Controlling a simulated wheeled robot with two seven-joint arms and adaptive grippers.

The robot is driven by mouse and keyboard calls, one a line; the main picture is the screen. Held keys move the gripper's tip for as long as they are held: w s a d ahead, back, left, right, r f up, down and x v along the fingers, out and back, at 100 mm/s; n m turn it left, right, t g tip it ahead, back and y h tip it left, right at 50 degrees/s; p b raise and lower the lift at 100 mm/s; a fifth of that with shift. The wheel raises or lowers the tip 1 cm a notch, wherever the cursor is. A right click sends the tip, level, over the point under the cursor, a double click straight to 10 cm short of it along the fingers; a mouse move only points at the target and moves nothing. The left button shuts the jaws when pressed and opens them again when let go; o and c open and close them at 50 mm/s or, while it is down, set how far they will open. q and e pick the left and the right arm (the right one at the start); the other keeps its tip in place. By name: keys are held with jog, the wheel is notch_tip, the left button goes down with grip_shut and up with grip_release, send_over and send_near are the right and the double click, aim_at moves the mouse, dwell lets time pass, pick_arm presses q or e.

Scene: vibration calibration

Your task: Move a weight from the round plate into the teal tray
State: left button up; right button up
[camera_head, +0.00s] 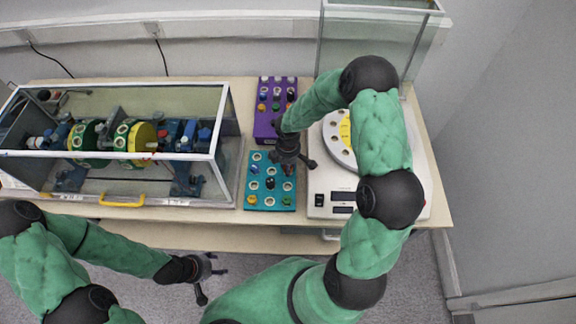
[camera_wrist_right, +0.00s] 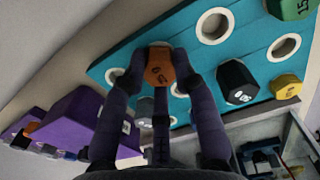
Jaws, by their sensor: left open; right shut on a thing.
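The teal tray (camera_head: 261,191) lies on the table with white-rimmed holes and several coloured weights. My right gripper (camera_head: 291,158) is over its far end. In the right wrist view, its fingers are shut on an orange hexagonal weight (camera_wrist_right: 159,68). The weight is at a white-rimmed hole of the teal tray (camera_wrist_right: 253,52); whether it sits in the hole or just above it, I cannot tell. The round plate (camera_head: 331,134), with holes and a yellow centre, is on the white scale, partly hidden by my right arm. My left gripper (camera_head: 207,279) is open and empty in front of the table.
A purple tray (camera_head: 264,129) with several weights lies behind the teal one. A clear-walled case (camera_head: 122,200) with a shaft rig fills the left of the table. The white scale (camera_head: 318,185) stands at right, a glass box (camera_head: 389,38) behind it.

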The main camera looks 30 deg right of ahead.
jog(key=shift+f, duration=0.2)
jog(key=o, duration=1)
notch_tip(320, 180, up, 12)
jog(key=shift+s+f, duration=0.1)
dwell(0.5)
